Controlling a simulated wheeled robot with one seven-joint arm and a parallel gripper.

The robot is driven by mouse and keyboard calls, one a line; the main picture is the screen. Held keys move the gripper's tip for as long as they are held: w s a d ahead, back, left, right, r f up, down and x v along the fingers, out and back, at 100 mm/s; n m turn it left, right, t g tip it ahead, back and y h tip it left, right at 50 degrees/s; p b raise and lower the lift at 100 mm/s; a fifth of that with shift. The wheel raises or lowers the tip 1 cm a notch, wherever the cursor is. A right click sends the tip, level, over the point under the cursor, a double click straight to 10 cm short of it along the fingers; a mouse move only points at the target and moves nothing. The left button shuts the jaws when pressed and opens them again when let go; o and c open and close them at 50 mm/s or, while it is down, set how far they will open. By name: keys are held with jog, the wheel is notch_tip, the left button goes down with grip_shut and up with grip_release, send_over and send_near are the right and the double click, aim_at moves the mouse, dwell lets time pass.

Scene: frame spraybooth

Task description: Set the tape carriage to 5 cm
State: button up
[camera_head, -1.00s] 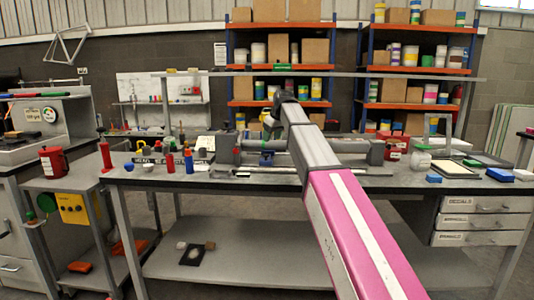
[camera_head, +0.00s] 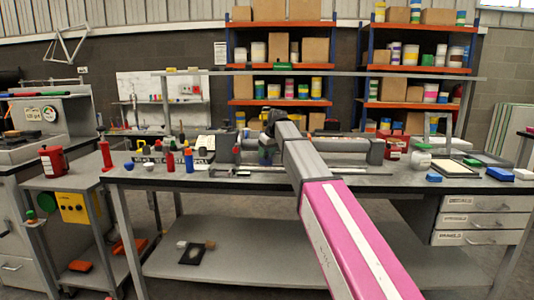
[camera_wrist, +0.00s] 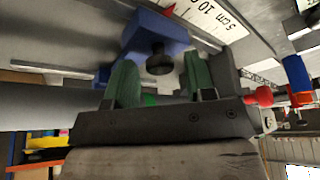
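The tape carriage (camera_wrist: 155,34) is a blue block with a dark round knob (camera_wrist: 159,62) and a red pointer (camera_wrist: 168,11), in the wrist view. The pointer is beside a white scale (camera_wrist: 208,18) printed with "5 cm" and "10"; its exact reading cannot be told. My gripper (camera_wrist: 160,72) is open, its two green fingers on either side of the knob with visible gaps.
The bench (camera_head: 225,182) carries red and blue bottles (camera_head: 188,162) left of the carriage. A long grey cylinder (camera_head: 350,147) runs behind my arm.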

grip_shut()
jog(key=shift+w+a, duration=0.1)
jog(key=shift+a, duration=3.45)
jog(key=shift+o, duration=1.3)
grip_release()
jog(key=shift+a, duration=0.15)
jog(key=v, duration=1)
jog(key=shift+r, duration=0.4)
